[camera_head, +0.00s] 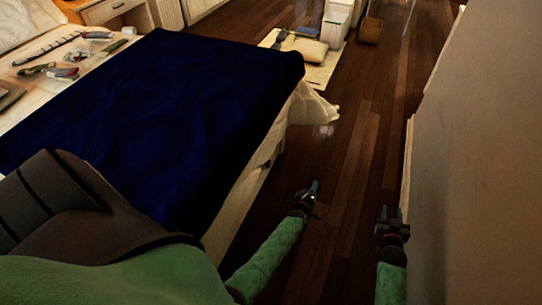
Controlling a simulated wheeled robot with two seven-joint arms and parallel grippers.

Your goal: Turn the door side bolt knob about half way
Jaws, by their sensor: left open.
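No door side bolt knob can be made out in the head view. A large plain grey-brown upright surface (490,170) fills the right side; I cannot tell whether it is a door or a wall. My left gripper (312,188) is open and empty above the wooden floor, between the bed and that surface. My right gripper (391,212) is close beside the surface's pale left edge. Its fingers are small and dark, and I cannot tell how far apart they are or whether they touch anything.
A bed with a dark blue cover (170,110) fills the left, with several small items on its pale far-left part. A strip of wooden floor (350,150) is clear. A pale mat (318,72) with boxes lies farther back.

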